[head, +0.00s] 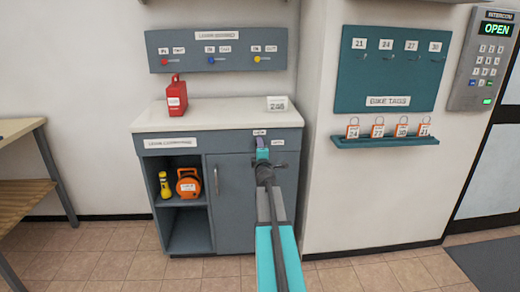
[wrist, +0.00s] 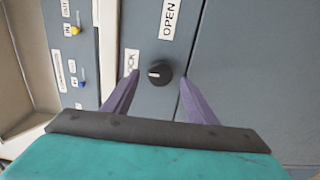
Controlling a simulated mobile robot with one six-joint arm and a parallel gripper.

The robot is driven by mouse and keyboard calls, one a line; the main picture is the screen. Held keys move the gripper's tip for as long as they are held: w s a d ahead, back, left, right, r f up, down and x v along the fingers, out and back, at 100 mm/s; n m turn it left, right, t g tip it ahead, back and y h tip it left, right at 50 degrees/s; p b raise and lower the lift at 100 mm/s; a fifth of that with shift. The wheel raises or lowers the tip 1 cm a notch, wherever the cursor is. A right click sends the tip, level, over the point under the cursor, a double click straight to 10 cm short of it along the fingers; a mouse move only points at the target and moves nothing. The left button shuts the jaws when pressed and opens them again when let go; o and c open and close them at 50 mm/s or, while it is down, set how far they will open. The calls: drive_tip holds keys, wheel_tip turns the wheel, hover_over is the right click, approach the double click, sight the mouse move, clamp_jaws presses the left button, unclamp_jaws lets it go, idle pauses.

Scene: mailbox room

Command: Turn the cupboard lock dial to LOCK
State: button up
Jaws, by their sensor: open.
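The lock dial (wrist: 160,72) is a small black round knob on the grey cupboard front. A short white mark on its face lies left of centre in the wrist view, on the side of the LOCK label (wrist: 131,62). The OPEN label (wrist: 169,20) is above the dial there. My gripper (wrist: 159,78) is open, with one purple finger on each side of the dial and visible gaps. The left fingertip comes close to the LOCK label. In the head view, my gripper (head: 262,150) is at the cupboard's upper right front and hides the dial.
The cupboard (head: 228,190) has a closed door and open shelves with a yellow flashlight (head: 164,185) and an orange reel (head: 188,183). A red can (head: 176,95) stands on its top. A teal tag shelf (head: 385,141) is at right.

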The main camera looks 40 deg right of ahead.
drive_tip(key=v, duration=1.1)
drive_tip(key=shift+s+a, duration=0.2)
drive_tip(key=shift+s, duration=0.15)
idle(0.6)
